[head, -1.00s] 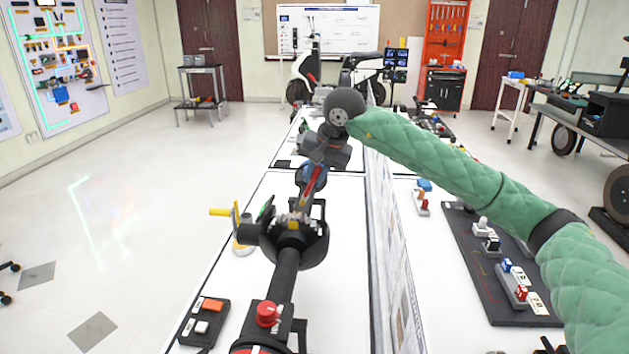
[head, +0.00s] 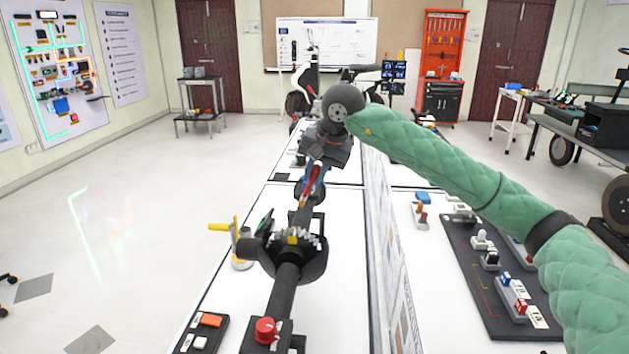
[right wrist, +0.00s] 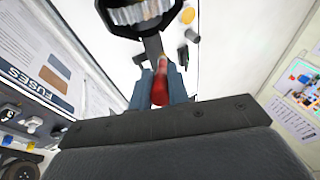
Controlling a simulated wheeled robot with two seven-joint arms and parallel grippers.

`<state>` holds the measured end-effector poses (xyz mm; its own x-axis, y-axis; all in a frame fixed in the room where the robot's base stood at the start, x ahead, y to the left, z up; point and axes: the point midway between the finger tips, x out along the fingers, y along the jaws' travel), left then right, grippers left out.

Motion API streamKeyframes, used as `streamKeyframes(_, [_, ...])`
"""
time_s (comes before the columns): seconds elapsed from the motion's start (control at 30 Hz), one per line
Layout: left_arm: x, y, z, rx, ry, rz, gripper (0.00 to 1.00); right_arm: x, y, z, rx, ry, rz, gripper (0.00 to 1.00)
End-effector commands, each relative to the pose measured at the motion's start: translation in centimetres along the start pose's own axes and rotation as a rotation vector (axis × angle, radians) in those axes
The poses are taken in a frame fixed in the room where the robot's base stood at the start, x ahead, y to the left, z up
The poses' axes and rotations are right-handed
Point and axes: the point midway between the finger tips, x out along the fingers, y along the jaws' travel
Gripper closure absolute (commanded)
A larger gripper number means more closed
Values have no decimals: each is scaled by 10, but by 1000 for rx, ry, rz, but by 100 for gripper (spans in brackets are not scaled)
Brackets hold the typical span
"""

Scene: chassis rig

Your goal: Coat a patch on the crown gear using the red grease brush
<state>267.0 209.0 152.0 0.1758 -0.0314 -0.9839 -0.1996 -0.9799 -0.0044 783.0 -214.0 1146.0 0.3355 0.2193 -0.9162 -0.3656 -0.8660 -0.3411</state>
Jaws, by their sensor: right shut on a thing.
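The crown gear (head: 298,240) is a ring of pale metal teeth in a black round housing on a dark shaft, in the lower middle of the head view. A small yellow patch shows on its near teeth. It also shows at the top of the right wrist view (right wrist: 140,13). My right gripper (head: 314,184) is shut on the red grease brush (head: 308,190), beyond the gear. My left gripper is not in view.
A yellow-handled crank (head: 236,240) stands left of the gear. A red knob (head: 266,330) sits on the mount in front. A black tray (head: 202,333) with small blocks lies front left. A low panel (head: 385,230) borders the bench on the right, with a dark component board (head: 480,290) beyond it.

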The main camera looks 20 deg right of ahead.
Motion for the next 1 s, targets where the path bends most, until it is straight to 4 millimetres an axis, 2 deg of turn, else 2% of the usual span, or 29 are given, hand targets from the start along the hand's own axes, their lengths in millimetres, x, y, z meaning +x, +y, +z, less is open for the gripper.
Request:
streamKeyframes(0.2, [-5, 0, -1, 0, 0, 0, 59, -16, -6, -4, 0, 1, 0, 100])
streamKeyframes(0.67, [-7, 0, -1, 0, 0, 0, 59, -22, -8, -5, 0, 1, 0, 100])
streamKeyframes(1.0, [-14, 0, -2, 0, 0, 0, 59, -44, -17, -10, 0, 1, -1, 100])
